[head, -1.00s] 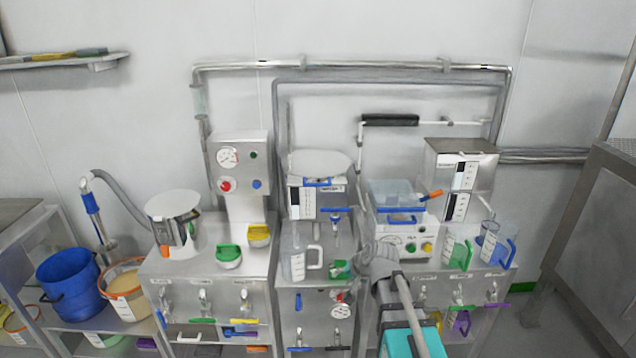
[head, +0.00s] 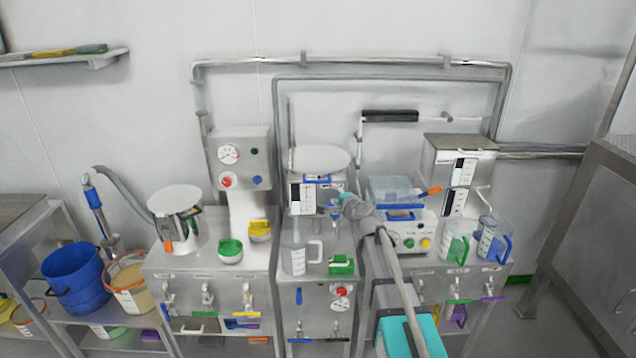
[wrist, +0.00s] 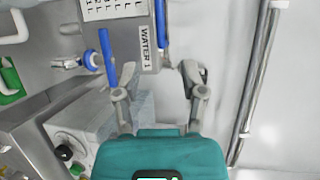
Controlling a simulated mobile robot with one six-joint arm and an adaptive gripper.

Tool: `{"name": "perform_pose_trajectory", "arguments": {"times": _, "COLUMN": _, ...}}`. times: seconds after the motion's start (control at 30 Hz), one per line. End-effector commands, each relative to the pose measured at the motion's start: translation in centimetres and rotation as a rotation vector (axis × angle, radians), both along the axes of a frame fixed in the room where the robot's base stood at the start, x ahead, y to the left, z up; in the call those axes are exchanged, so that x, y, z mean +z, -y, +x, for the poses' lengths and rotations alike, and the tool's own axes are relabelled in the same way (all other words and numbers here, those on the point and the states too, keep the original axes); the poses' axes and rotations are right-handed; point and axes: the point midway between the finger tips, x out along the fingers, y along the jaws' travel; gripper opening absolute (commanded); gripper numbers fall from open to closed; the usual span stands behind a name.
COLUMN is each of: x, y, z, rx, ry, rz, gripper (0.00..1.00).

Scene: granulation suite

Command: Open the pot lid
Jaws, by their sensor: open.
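A round steel pot (head: 181,232) stands on the left cabinet in the head view, with an orange tab on its front. A flat, pale lid (head: 174,199) lies over its top. My gripper (head: 343,197) is well to the right of this pot, in front of the middle dispenser. In the wrist view my gripper (wrist: 160,72) has its two fingers spread apart with nothing held between them. The dispenser labelled WATER 1 (wrist: 146,45) and a blue lever (wrist: 108,57) are close ahead of the fingers. The pot is not in the wrist view.
A clear lidded box (head: 388,191) sits on a white unit right of my gripper. Blue bucket (head: 76,280) at left.

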Motion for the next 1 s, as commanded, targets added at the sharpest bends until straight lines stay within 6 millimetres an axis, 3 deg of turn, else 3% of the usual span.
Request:
{"name": "perform_pose_trajectory", "arguments": {"times": 0.27, "x": -0.1, "y": -0.2, "z": 0.4, "rx": 0.001, "ry": 0.0, "rz": -0.002, "gripper": 0.54}}
{"name": "perform_pose_trajectory", "arguments": {"times": 0.47, "x": -0.5, "y": -0.8, "z": 1.9, "rx": 0.002, "ry": 0.0, "rz": -0.002, "gripper": 0.54}}
{"name": "perform_pose_trajectory", "arguments": {"times": 1.0, "x": -1.9, "y": -3.8, "z": 9.1, "rx": 0.003, "ry": -0.001, "rz": -0.003, "gripper": 0.54}}
